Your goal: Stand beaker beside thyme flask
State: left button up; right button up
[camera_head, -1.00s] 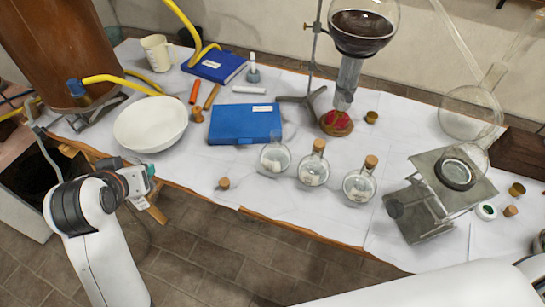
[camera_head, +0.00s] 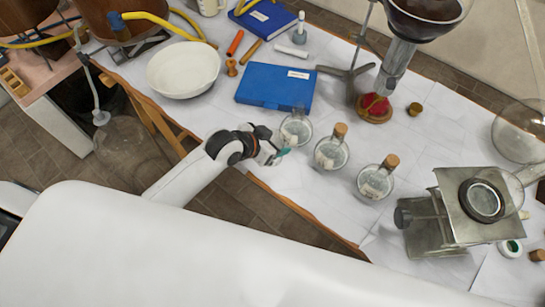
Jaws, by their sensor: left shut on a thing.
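My left gripper (camera_head: 278,152) is at the table's front edge, beside and in front of the uncorked round glass flask (camera_head: 296,133). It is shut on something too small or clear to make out. Whether it touches the flask I cannot tell. Two corked round flasks, a middle one (camera_head: 331,155) and a right one (camera_head: 375,184), stand upright in a row to its right. The flasks carry pale labels that I cannot read, so which is thyme is unclear. I cannot pick out a beaker for certain. My right gripper is not in view.
A blue case (camera_head: 275,86) lies behind the flasks, with a white bowl (camera_head: 183,69) to its left. A metal jack stand (camera_head: 450,215) is at the right. A red-topped piece (camera_head: 375,107) sits below the funnel apparatus. Cloth right of the flasks is partly clear.

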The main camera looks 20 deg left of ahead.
pick_arm(q)
notch_tip(320, 180, down, 2)
jog(key=shift+a+f, duration=0.1)
jog(key=shift+f, duration=0.05)
notch_tip(320, 180, down, 3)
jog(key=shift+f, duration=0.6)
jog(key=o, duration=1)
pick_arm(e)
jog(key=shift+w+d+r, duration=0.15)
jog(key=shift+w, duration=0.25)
